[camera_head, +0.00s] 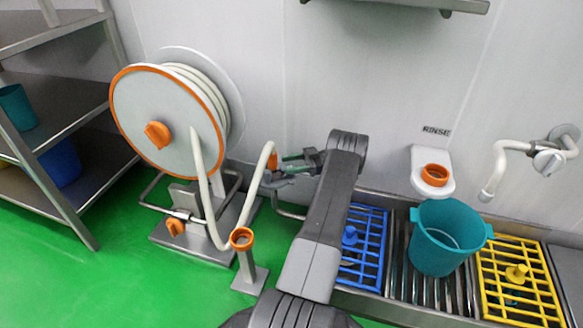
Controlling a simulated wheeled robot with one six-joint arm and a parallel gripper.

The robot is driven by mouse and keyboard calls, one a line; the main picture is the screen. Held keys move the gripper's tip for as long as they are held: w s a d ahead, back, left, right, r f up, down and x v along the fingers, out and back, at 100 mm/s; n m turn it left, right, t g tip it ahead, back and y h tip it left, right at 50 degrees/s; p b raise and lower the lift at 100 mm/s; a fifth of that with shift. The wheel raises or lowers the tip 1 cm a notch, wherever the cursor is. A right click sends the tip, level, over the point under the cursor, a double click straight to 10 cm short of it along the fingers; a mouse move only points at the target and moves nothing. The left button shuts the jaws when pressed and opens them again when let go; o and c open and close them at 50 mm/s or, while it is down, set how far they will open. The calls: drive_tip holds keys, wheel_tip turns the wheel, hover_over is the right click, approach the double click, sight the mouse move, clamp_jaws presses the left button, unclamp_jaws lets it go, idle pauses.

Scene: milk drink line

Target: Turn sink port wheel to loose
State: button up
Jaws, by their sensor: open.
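An orange ring (434,175) sits on a white wall bracket under the RINSE label, above the sink; it may be the sink port wheel, but I cannot tell for sure. My gripper (277,171) is well to its left, at the end of my dark grey arm. The jaws are open, beside a small orange piece (272,160) near the bend of the white hose (247,198). I cannot tell whether the jaws touch that piece or the hose. Another orange ring (241,238) tops a short metal stand left of my arm.
A hose reel (156,150) with an orange knob stands at the left, near a steel shelf (62,124). A teal bucket (440,262) stands on the sink grate between a blue rack (374,217) and a yellow rack (493,295). A white spout (497,165) is at the right.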

wheel_tip(320, 180, up, 8)
drive_tip(key=shift+f+p, duration=0.1)
drive_tip(key=shift+p, duration=1.15)
